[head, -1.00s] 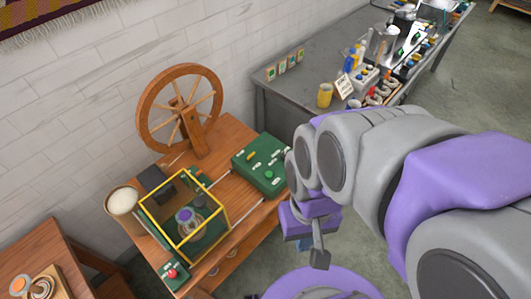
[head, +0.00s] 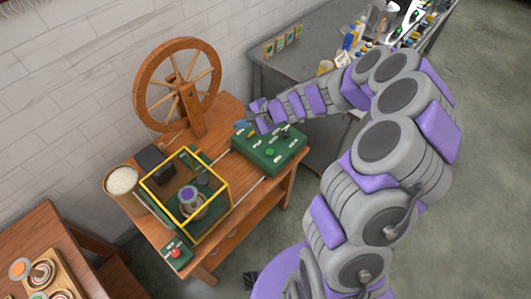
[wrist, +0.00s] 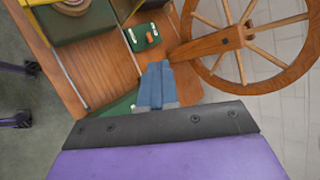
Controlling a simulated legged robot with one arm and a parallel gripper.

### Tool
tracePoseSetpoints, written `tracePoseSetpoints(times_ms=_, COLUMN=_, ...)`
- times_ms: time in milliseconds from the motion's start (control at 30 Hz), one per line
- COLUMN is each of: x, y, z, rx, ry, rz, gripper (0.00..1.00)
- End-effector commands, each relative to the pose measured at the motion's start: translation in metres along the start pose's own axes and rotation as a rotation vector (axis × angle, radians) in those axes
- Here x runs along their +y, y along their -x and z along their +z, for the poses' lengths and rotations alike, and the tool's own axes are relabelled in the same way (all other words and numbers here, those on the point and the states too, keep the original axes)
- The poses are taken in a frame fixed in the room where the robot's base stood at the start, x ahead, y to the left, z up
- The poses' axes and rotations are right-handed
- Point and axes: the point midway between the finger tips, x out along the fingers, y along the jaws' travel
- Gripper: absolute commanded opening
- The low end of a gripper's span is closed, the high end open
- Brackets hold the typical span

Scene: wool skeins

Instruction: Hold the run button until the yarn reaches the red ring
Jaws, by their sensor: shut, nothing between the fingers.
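A green control box (head: 262,158) with a round green button (head: 269,152) and small labels stands at the right of the wooden bench; I cannot read which button is run. My gripper (head: 243,125) is shut and empty above the box's far left corner. In the wrist view its fingers (wrist: 157,72) are together, and part of the green box (wrist: 122,106) shows beside them. A bobbin (head: 188,195) with a purple top stands inside a yellow-framed guard (head: 228,186). I cannot make out the red ring or how far the yarn reaches.
A wooden spinning wheel (head: 187,103) stands close behind my gripper. A small green box with a red button (head: 175,252) is at the bench's front corner. A basket of white fibre (head: 122,182) stands at left. A grey table (head: 285,78) is behind.

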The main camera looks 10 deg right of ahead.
Motion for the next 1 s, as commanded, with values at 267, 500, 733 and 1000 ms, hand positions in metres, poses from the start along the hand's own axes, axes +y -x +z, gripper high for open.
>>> tracePoseSetpoints(times_ms=267, x=0.060, y=-0.019, z=-0.117, rx=0.164, ry=-0.341, rz=-0.060, gripper=0.00)
tracePoseSetpoints(times_ms=500, x=0.075, y=-0.031, z=-0.131, rx=0.219, ry=-0.408, rz=-0.059, gripper=0.00)
tracePoseSetpoints(times_ms=733, x=0.075, y=-0.029, z=-0.132, rx=0.217, ry=-0.409, rz=-0.060, gripper=0.00)
tracePoseSetpoints(times_ms=1000, x=0.083, y=-0.027, z=-0.143, rx=0.209, ry=-0.414, rz=-0.065, gripper=0.00)
